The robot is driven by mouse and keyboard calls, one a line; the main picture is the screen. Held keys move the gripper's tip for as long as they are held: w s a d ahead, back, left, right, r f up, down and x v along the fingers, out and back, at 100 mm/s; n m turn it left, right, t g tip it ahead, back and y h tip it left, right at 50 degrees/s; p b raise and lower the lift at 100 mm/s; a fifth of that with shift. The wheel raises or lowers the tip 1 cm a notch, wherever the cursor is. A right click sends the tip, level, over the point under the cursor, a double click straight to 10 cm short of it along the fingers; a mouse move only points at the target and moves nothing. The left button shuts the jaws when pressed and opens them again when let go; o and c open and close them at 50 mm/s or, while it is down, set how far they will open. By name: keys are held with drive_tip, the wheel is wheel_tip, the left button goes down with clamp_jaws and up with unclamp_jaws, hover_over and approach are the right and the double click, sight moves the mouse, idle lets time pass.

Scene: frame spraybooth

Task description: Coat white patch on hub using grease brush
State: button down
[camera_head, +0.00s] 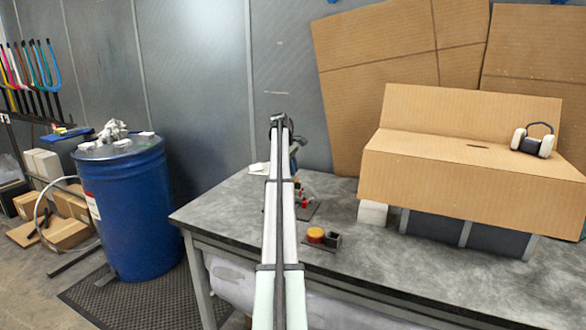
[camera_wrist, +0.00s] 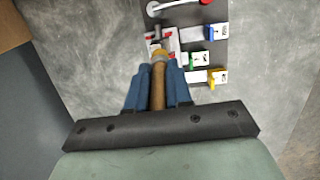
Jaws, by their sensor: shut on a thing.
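In the wrist view, my gripper (camera_wrist: 158,80) has blue fingers shut on the wooden handle of the grease brush (camera_wrist: 158,92). The brush points away from the wrist, with a lighter band near its far end; its bristles are hard to make out. Just beyond the tip is a white piece with red parts (camera_wrist: 152,42) on a dark board. I cannot tell whether this is the hub or its white patch, or whether the brush touches it. In the head view, my arm covers much of this area, and the brush cannot be made out there.
The dark board (camera_wrist: 219,62) carries blue, green and yellow blocks. In the head view, a round orange-topped tin (camera_head: 315,235) and a small dark box (camera_head: 333,240) sit on the grey table (camera_head: 400,265). A cardboard-covered box (camera_head: 470,180) with earmuffs (camera_head: 533,140) stands at right. A blue drum (camera_head: 128,215) stands left.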

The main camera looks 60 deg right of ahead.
drive_tip(key=shift+s+a, duration=0.1)
drive_tip(key=shift+s, duration=0.05)
drive_tip(key=shift+s, duration=0.2)
drive_tip(key=shift+s, duration=0.35)
drive_tip(key=shift+d, duration=0.45)
drive_tip(key=shift+w+d+r, duration=0.1)
drive_tip(key=shift+w+d, duration=0.05)
drive_tip(key=shift+d, duration=0.1)
drive_tip(key=shift+w, duration=0.25)
drive_tip(key=shift+w, duration=0.1)
